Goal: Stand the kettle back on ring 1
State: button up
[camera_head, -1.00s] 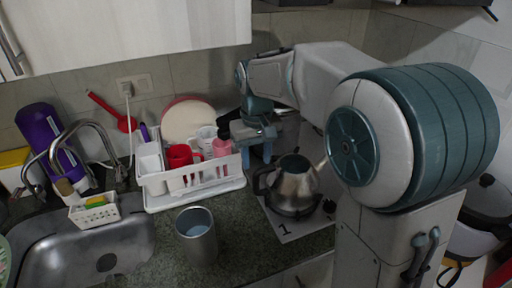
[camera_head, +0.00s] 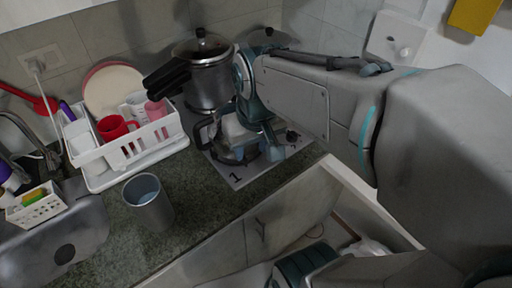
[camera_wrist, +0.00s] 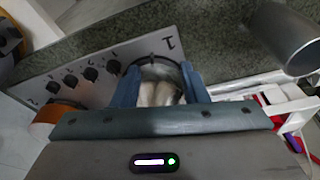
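The metal kettle (camera_head: 225,138), with a dark handle on its left, stands upright at ring 1, just behind the printed 1 on the hob in the head view. My gripper (camera_head: 262,140) is at its right side and hides much of its body. In the wrist view my gripper's blue fingers (camera_wrist: 160,88) are spread apart, with the shiny kettle body (camera_wrist: 158,88) between them. I cannot tell whether the fingers press on it. Ring 1 is mostly hidden under the kettle; a dark curved edge shows near the label.
A pressure cooker (camera_head: 208,80) stands behind the kettle. A white dish rack (camera_head: 130,158) with a red mug (camera_head: 115,130) is to the left. A metal cup (camera_head: 148,203) stands on the counter in front. Knobs (camera_wrist: 90,74) line the hob (camera_wrist: 62,62). An open drawer is below right.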

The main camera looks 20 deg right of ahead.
jog(key=shift+m+t, duration=0.3)
jog(key=shift+m, duration=0.1)
jog(key=s+f, duration=0.1)
jog(key=s, duration=0.1)
jog(key=s+d+f, duration=0.1)
jog(key=shift+s+d+f, duration=0.2)
jog(key=shift+s, duration=0.2)
dwell(0.6)
